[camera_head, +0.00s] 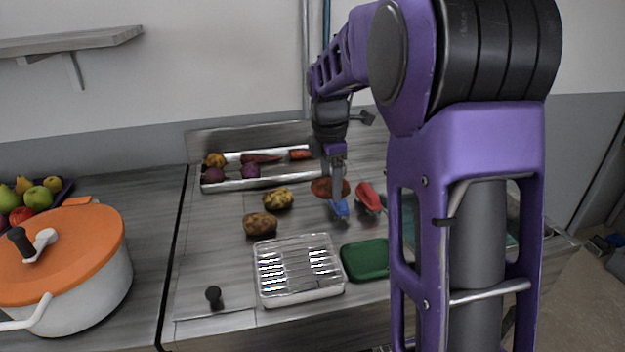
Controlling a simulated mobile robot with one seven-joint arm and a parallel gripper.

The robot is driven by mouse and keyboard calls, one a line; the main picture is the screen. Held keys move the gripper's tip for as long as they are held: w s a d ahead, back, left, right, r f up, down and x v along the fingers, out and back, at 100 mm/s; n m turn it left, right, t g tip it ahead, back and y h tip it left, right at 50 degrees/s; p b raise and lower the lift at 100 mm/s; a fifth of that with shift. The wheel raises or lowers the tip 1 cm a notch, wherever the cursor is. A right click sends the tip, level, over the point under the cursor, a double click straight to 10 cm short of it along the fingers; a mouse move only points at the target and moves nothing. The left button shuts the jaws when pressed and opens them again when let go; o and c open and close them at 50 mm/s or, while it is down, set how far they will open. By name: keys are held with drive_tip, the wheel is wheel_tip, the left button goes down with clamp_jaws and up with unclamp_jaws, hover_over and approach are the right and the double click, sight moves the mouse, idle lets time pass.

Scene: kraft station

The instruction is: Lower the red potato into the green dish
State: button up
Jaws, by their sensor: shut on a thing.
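The red potato (322,188) is a reddish-brown oval at my gripper (339,205), partly hidden behind the fingers. My gripper points down with blue fingertips and is shut on the potato, behind the green dish and a little to its left. Whether the potato is clear of the counter is hard to tell. The green dish (366,261) is a shallow rounded rectangle on the counter, to the right of a metal rack tray. My arm hides the area by its right edge. The part of the dish in view looks empty.
The metal rack tray (298,268) sits directly left of the dish. A brown potato (260,224), a yellowish potato (278,199) and a bright red object (368,197) lie nearby. A vegetable trough (230,183) stands behind. An orange-lidded pot (65,262) is at left.

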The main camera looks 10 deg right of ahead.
drive_tip(key=s+d+f+b, duration=0.5)
drive_tip(key=s+d+f, duration=0.1)
drive_tip(key=s, duration=0.4)
drive_tip(key=shift+d, duration=0.55)
drive_tip(key=shift+w, duration=0.1)
drive_tip(key=shift+f, duration=0.35)
drive_tip(key=shift+f+b, duration=1.1)
drive_tip(key=shift+f, duration=0.3)
idle(0.8)
drive_tip(key=shift+f, duration=1.1)
idle(0.4)
drive_tip(key=o, duration=1.4)
